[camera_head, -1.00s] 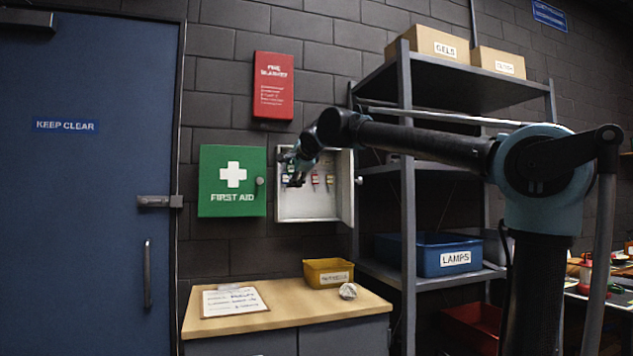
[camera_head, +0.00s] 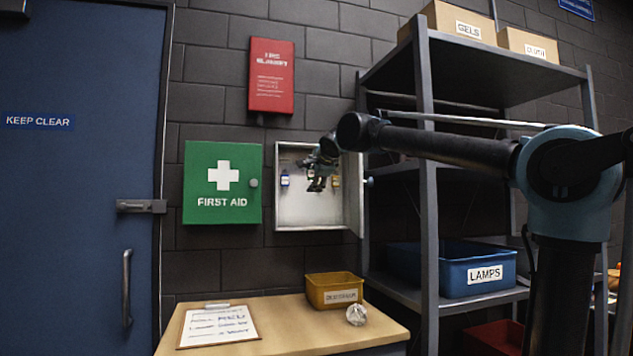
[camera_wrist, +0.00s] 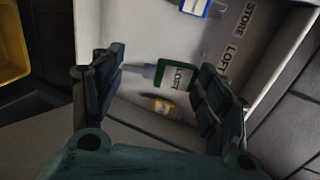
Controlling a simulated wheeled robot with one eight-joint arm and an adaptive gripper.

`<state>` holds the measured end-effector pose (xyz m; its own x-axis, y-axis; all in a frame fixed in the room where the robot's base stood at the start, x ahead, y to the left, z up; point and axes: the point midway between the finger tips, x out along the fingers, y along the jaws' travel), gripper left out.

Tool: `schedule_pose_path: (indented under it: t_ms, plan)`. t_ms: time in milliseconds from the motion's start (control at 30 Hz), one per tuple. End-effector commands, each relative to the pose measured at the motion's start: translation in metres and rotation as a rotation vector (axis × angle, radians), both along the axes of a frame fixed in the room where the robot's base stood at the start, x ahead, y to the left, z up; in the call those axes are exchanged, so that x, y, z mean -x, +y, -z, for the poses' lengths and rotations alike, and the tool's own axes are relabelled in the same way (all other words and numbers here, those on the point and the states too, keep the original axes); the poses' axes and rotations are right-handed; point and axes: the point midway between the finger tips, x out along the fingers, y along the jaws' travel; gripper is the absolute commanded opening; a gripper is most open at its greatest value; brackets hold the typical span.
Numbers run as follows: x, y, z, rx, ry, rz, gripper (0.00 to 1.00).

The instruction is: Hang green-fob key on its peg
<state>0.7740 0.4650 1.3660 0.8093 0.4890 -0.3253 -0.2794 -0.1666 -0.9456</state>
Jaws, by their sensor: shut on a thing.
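The green-fob key (camera_wrist: 176,77) has a white label reading LOFT and lies across my gripper (camera_wrist: 162,66) in the wrist view. My gripper is shut on it, with the fob against the right finger and the thin key part toward the left finger. In the head view my gripper (camera_head: 318,182) is in front of the open white key cabinet (camera_head: 296,213), around its middle; the green fob cannot be made out there. The cabinet back has a STORE label (camera_wrist: 243,18) and a LOFT label (camera_wrist: 228,57). The green key's peg cannot be made out.
The cabinet door (camera_head: 353,195) stands open at right. A first aid box (camera_head: 222,183) is left; a shelf rack (camera_head: 428,200) is right; a counter (camera_head: 290,325) below.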

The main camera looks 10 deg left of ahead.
Motion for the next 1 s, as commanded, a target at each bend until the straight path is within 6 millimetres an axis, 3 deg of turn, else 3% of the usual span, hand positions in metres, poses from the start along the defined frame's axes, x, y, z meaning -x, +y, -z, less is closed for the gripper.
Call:
schedule_pose_path:
  t_ms: [433,1000]
  plan:
    - [0.000,0.008,0.000,0.000,0.000,-0.008,0.44]
    - [-0.021,0.023,0.003,0.001,-0.001,-0.009,0.44]
